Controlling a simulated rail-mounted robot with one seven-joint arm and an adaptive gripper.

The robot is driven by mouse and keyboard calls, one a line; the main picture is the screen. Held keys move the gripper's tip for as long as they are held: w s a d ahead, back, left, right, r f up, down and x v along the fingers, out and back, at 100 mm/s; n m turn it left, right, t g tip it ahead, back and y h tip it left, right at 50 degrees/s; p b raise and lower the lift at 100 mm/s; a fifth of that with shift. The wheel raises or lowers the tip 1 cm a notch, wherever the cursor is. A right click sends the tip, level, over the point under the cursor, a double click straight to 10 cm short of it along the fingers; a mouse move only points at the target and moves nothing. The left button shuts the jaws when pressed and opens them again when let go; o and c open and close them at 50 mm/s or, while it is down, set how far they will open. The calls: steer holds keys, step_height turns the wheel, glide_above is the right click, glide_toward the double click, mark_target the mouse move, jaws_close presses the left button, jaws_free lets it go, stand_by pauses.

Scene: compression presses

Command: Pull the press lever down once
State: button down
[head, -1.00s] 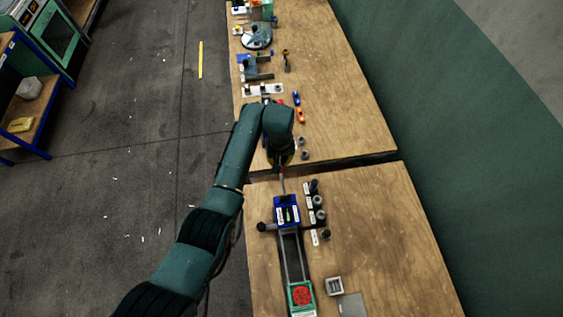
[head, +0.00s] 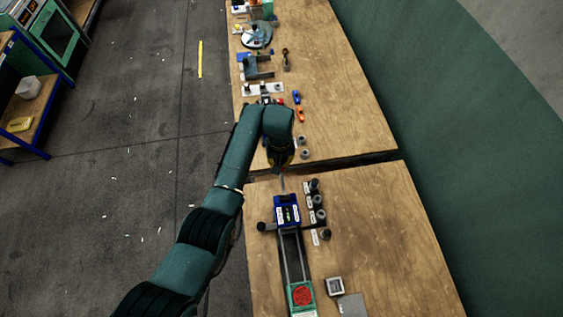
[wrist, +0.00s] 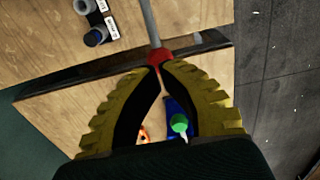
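The press has a blue head (head: 287,199), grey rails, and a green base with a red round pad (head: 302,295), on the near wooden table. Its lever is a thin grey rod (head: 283,185) reaching from the blue head up to my gripper (head: 280,168). In the wrist view the rod (wrist: 149,20) ends in a red grip (wrist: 159,55). The yellow fingertips of my gripper (wrist: 158,68) have closed together around this red grip. In the head view my gripper hides the red grip.
Dark and grey cylinders (head: 319,215) stand right of the press head. A grey block (head: 334,287) lies near its base. The far table (head: 345,100) carries fixtures and small parts beyond a narrow gap. The near table's right side is clear.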

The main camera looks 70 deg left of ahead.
step_height(320, 180, down, 8)
steer(key=b, duration=0.5)
steer(key=shift+r, duration=0.15)
stand_by(1.6)
steer(key=shift+r, duration=0.1)
step_height(320, 180, up, 12)
steer(key=p, duration=1.1)
steer(key=shift+r+p, duration=0.2)
steer(key=shift+p, duration=0.2)
stand_by(0.4)
